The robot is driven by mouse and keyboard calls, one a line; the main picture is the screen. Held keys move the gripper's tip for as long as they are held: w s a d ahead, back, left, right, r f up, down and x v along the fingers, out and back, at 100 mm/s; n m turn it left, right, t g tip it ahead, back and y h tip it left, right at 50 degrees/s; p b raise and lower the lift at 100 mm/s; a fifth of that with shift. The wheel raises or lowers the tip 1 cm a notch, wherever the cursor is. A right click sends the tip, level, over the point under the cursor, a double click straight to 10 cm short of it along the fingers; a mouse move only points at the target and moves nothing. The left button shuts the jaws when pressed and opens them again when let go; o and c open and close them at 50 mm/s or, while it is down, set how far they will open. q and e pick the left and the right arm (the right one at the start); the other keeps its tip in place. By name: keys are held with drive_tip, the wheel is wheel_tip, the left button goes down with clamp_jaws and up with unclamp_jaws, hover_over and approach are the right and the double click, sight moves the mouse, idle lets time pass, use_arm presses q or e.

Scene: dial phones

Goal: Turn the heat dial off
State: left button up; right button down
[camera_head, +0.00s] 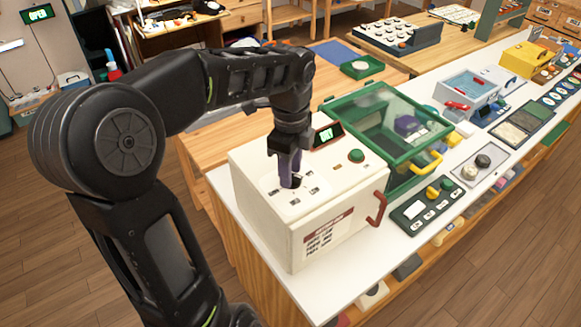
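A white box-shaped appliance (340,205) stands on the near end of the long white counter. Its top carries a printed panel with small dark marks, a green round knob (356,156) and a small lit green display (327,134). A red handle (377,208) is on its right side. My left gripper (290,182) points straight down onto the top panel, at a small dark dial that it mostly covers. The fingertips are at the dial's height, but whether they are closed on it cannot be told. My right gripper is not in view.
A green case with a clear lid (385,110) stands just behind the appliance. A dark green panel with a yellow knob (425,207) lies to its right. More devices line the counter toward the back right. A wooden table (215,155) is behind the appliance.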

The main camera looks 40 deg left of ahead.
use_arm(q)
clamp_jaws()
idle(0.4)
drive_tip(key=shift+n, duration=0.3)
drive_tip(key=n+b, duration=0.1)
drive_tip(key=n, duration=0.4)
drive_tip(key=n+b, duration=0.1)
drive_tip(key=n, duration=0.5)
drive_tip(key=shift+s+d, duration=0.1)
drive_tip(key=shift+d, duration=0.05)
idle(0.3)
drive_tip(key=shift+n, duration=0.3)
unclamp_jaws()
